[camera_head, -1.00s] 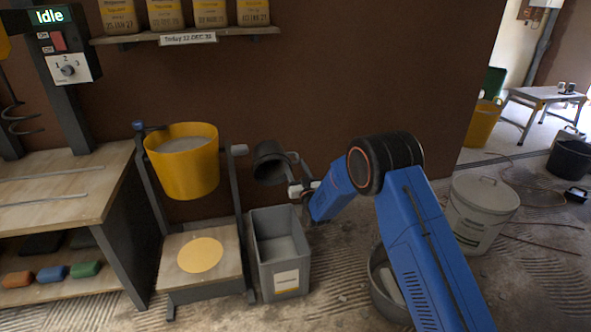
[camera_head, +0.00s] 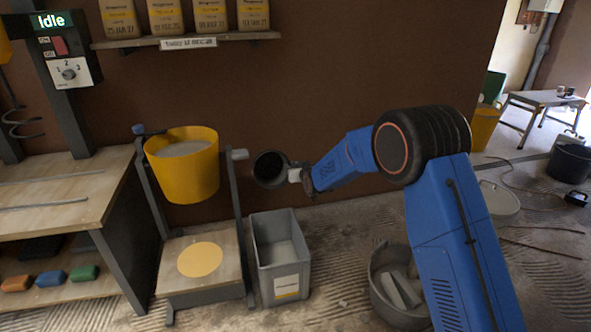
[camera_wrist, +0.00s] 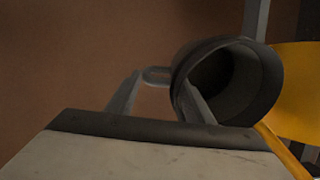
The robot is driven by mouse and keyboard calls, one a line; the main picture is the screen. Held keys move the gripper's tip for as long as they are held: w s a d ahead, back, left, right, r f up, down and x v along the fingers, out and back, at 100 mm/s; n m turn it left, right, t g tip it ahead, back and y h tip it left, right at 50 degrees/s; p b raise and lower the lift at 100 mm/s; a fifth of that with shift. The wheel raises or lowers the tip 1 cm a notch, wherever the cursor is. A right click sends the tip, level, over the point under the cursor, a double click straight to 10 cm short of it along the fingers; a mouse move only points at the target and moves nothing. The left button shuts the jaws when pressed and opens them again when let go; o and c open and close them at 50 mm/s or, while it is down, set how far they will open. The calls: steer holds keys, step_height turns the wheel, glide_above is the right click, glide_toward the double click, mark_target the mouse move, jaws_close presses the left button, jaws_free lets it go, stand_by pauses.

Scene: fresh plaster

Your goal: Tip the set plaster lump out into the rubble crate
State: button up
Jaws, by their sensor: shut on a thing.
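A small black cup (camera_head: 270,169) hangs in the air, lying on its side with its mouth toward the body camera. In the wrist view the cup (camera_wrist: 262,85) shows a dark hollow, and no lump can be made out in it. My gripper (camera_head: 296,175) is shut on the cup at its right side; the wrist view shows my gripper (camera_wrist: 160,88) at the cup's handle. A grey open crate (camera_head: 262,262) with an unreadable pale label stands on the floor below the cup. Its inside shows grey, and I cannot tell whether a lump lies there.
A yellow bucket (camera_head: 187,178) with pale content hangs in a stand just left of the cup. A round grey tub (camera_head: 385,308) holding pale pieces stands at the right by my arm. A workbench (camera_head: 60,205) is at the left. A shelf (camera_head: 195,40) with several bags is above.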

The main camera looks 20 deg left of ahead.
steer(key=shift+r+g+h, duration=0.4)
steer(key=shift+g+h, duration=0.1)
steer(key=shift+g, duration=0.35)
steer(key=shift+r+g+h, duration=0.35)
steer(key=shift+g+h, duration=0.15)
steer(key=shift+g, duration=0.35)
steer(key=shift+w+r+g+h, duration=0.1)
steer(key=shift+r+g+h, duration=0.1)
steer(key=shift+g+h, duration=0.4)
steer(key=shift+r+g+h, duration=0.2)
steer(key=shift+g+h, duration=0.1)
steer(key=shift+g, duration=0.6)
steer(key=shift+r+m+g+h, duration=0.1)
steer(key=shift+r+g+h, duration=0.3)
steer(key=shift+g, duration=0.4)
steer(key=shift+r+m+g+h, duration=0.1)
steer(key=shift+r+g+h, duration=0.05)
steer(key=shift+g+h, duration=0.55)
steer(key=shift+r+m+g+h, duration=0.1)
steer(key=shift+r+g+h, duration=0.2)
steer(key=shift+g, duration=0.6)
steer(key=shift+a, duration=0.1)
steer(key=shift+r+g, duration=0.1)
steer(key=shift+g, duration=0.2)
steer(key=shift+r+g+h, duration=0.1)
steer(key=shift+g+h, duration=0.2)
